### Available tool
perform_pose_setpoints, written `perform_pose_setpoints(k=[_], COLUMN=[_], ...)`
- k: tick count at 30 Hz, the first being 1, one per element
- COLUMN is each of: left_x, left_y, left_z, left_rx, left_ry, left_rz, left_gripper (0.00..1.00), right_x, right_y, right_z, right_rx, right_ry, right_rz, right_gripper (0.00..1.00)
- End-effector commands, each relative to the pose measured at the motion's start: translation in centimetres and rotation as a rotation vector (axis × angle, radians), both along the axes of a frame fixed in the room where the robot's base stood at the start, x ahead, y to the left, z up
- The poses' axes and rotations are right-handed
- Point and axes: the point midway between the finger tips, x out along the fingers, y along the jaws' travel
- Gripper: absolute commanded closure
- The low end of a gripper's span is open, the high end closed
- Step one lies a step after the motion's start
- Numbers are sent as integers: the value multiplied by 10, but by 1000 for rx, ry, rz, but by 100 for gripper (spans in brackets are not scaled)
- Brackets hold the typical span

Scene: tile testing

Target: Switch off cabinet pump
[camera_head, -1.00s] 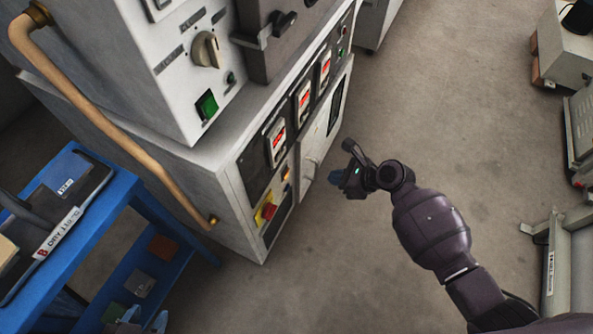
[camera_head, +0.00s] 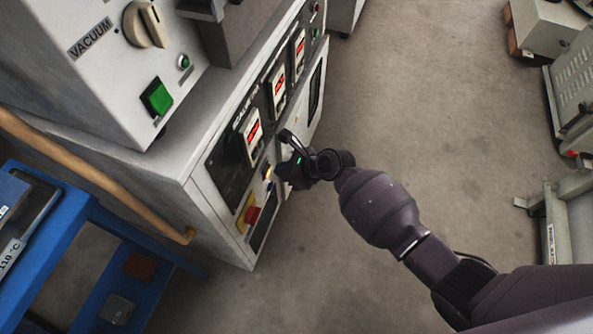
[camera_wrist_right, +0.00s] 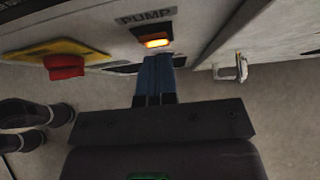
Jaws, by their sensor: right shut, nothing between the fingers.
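The pump switch (camera_wrist_right: 154,40) is a small rocker glowing orange under a "PUMP" label in the right wrist view. In the head view its glow (camera_head: 267,172) shows on the lower cabinet front, just left of my gripper. My right gripper (camera_head: 281,171) is shut and empty, its blue fingertips (camera_wrist_right: 155,68) right by the lower edge of the switch. I cannot tell whether they touch it. The cabinet (camera_head: 170,160) is light grey with a dark panel of red displays. My left gripper does not show.
A red knob on a yellow plate (camera_head: 252,215) sits beside the pump switch; the red knob (camera_wrist_right: 64,66) also shows in the wrist view. A metal latch (camera_wrist_right: 232,70) sticks out on the other side. A blue cart (camera_head: 70,240) stands at left. The floor (camera_head: 420,90) at right is open.

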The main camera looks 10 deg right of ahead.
Motion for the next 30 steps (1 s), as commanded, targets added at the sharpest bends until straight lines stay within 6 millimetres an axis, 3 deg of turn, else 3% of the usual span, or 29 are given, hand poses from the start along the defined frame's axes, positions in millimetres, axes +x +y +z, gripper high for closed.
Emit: perform_pose_setpoints(k=[6,17,25,30], left_x=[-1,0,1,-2], left_y=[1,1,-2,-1], left_z=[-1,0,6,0], left_rx=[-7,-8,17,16], left_ry=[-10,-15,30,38], left_rz=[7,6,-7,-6], left_gripper=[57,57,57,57], right_x=[6,7,15,11], right_y=[11,12,21,18], right_z=[1,3,15,4], right_rx=[-1,-1,5,1], right_ry=[0,-1,-9,0], right_rz=[0,0,-3,-1], right_gripper=[100,100,100,100])
